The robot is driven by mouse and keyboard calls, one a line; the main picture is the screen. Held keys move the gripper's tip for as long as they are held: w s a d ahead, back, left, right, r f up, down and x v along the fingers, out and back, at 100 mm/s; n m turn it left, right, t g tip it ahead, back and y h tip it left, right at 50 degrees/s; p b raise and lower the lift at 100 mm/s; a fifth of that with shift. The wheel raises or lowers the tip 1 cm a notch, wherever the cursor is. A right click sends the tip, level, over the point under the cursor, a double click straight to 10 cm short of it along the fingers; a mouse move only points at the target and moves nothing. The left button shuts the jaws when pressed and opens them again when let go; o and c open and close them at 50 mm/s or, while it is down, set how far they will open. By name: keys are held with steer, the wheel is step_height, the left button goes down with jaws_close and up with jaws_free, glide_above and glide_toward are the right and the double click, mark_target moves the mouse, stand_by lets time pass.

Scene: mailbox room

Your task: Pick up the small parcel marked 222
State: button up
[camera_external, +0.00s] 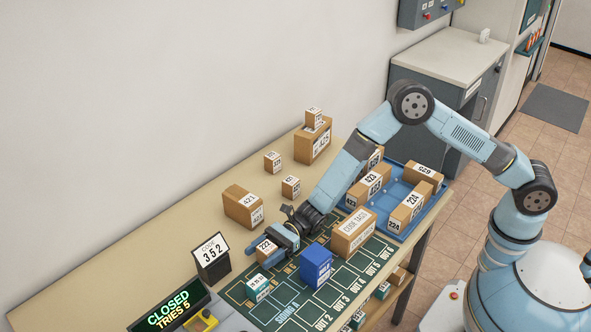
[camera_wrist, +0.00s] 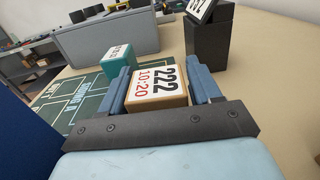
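The small parcel marked 222 (camera_external: 264,253) is a brown cardboard box with a white label, near the left end of the green board. In the wrist view the parcel (camera_wrist: 158,88) stands between the two blue fingers of my gripper (camera_wrist: 162,90), its label reading 222 and 10:20. My gripper (camera_external: 275,248) reaches it from the right in the external view. One finger is on each side, with little or no gap showing. Whether the fingers press on it cannot be told. The parcel's underside is hidden.
A blue box (camera_external: 316,265) and a teal parcel (camera_external: 257,289) stand close to my gripper. A code stand showing 352 (camera_external: 211,258) is to the left. A larger box (camera_external: 353,233) and a blue tray (camera_external: 437,203) of parcels are to the right.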

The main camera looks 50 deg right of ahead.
steer(key=c, duration=0.8)
steer(key=shift+o, duration=0.2)
